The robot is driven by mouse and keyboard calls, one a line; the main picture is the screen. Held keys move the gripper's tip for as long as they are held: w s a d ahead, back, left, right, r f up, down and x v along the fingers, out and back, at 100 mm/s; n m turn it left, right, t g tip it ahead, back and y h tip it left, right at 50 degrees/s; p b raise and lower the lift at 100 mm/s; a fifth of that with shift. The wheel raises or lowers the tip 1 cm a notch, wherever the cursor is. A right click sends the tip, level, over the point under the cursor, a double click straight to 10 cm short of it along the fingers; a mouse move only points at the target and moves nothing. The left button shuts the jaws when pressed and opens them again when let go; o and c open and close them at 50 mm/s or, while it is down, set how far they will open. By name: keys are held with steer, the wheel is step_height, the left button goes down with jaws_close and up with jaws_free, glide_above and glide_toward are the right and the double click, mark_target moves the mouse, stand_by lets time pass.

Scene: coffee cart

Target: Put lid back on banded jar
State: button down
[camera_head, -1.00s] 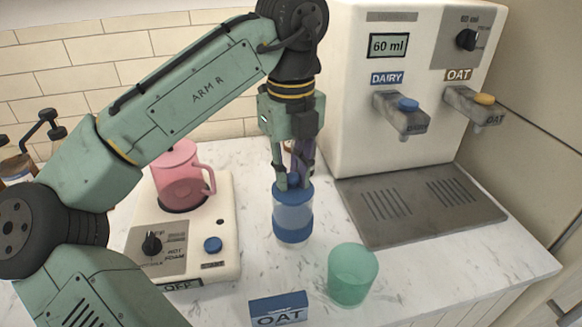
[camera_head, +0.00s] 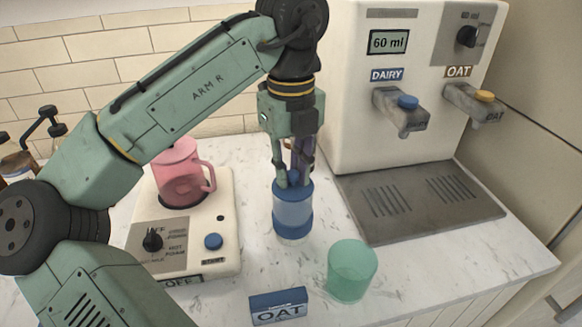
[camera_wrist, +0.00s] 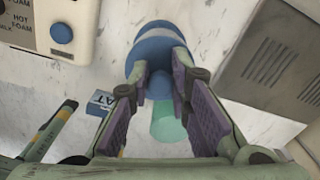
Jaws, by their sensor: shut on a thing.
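The banded jar (camera_head: 292,212) stands upright on the marble counter in the head view, clear-blue with a darker blue band (camera_head: 292,230) round its bottom. The blue lid (camera_head: 290,185) is at the jar's top; I cannot tell whether it is fully seated. My gripper (camera_head: 293,178) points down over the jar and is shut on the lid's knob. In the wrist view the round blue lid (camera_wrist: 158,38) lies between and beyond my fingertips (camera_wrist: 160,80), and it hides most of the jar.
A green cup (camera_head: 352,272) and a blue OAT sign (camera_head: 279,307) stand in front of the jar. A pink pitcher (camera_head: 182,175) sits on the foamer (camera_head: 222,262) at left. The milk dispenser (camera_head: 345,120) and its drip tray (camera_head: 420,205) are at right.

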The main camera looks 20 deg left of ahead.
steer(key=c, duration=1.4)
jaws_free()
steer(key=shift+o, duration=0.4)
steer(key=o, duration=0.4)
steer(key=shift+r, duration=0.1)
steer(key=shift+r, duration=3.4)
steer(key=shift+c, duration=0.3)
jaws_close()
